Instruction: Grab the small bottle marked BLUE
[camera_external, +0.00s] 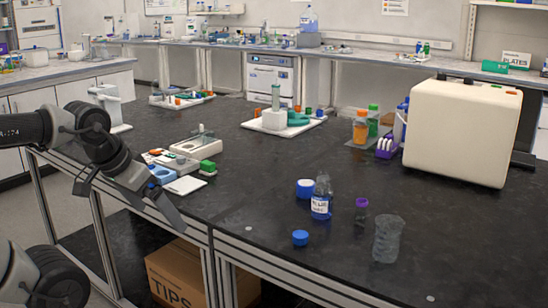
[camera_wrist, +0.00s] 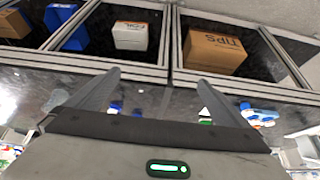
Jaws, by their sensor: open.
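The small bottle marked BLUE (camera_external: 321,205) stands upright on the black bench in the external view. My gripper (camera_external: 130,205) is at the left, by the bench's front edge, well apart from the bottle. In the wrist view my gripper (camera_wrist: 146,72) has its fingers spread with nothing between them. Small blue spots show beyond it there; I cannot tell whether one is the bottle.
A purple-capped vial (camera_external: 361,211) and a clear beaker (camera_external: 388,238) stand right of the bottle. A large cream machine (camera_external: 462,130) is behind. A white device (camera_external: 198,148) and small blocks sit near my arm. A TIPS box (camera_external: 178,275) is under the bench.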

